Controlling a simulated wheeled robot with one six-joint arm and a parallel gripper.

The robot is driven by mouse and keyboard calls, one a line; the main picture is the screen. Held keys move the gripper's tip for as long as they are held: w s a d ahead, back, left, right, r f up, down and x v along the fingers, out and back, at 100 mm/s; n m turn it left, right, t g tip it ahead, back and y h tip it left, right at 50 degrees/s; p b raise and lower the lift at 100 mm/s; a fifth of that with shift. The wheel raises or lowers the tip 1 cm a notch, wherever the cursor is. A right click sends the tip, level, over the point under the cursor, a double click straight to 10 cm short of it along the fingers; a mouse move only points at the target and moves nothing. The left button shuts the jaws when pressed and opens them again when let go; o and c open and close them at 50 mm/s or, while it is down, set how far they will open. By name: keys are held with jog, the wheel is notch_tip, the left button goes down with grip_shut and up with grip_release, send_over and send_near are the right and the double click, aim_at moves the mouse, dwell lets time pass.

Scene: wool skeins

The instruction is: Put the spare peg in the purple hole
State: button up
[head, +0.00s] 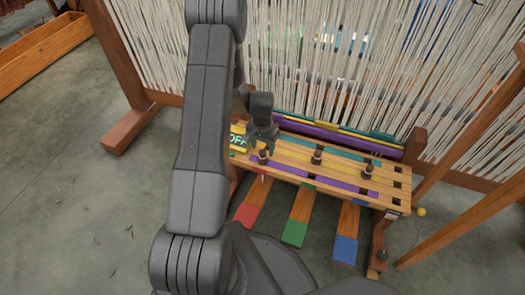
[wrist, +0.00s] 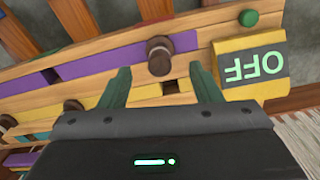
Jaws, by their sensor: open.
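A wooden peg rack with teal, yellow and purple strips and square holes (head: 340,176) stands below the loom. Three dark pegs stand on it: a left one (head: 263,158), a middle one (head: 317,157) and a right one (head: 368,172). None is marked as the spare. My gripper (head: 264,142) is open above the left peg. In the wrist view the fingers (wrist: 160,73) point at a brown peg (wrist: 159,54) on the purple strip, just beyond the fingertips; contact is unclear. A dark hole (wrist: 51,75) shows in the purple strip.
A yellow OFF sign (wrist: 252,67) sits close beside the fingers. Red (head: 248,214), green (head: 295,231) and blue (head: 345,249) tipped pedals extend in front. Loom threads (head: 330,60) rise behind the rack. Wooden posts stand at the right.

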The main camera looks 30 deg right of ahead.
notch_tip(320, 180, up, 8)
jog(key=p, duration=0.1)
jog(key=shift+f+p, duration=0.2)
jog(key=shift+p, duration=0.2)
jog(key=shift+c, duration=0.5)
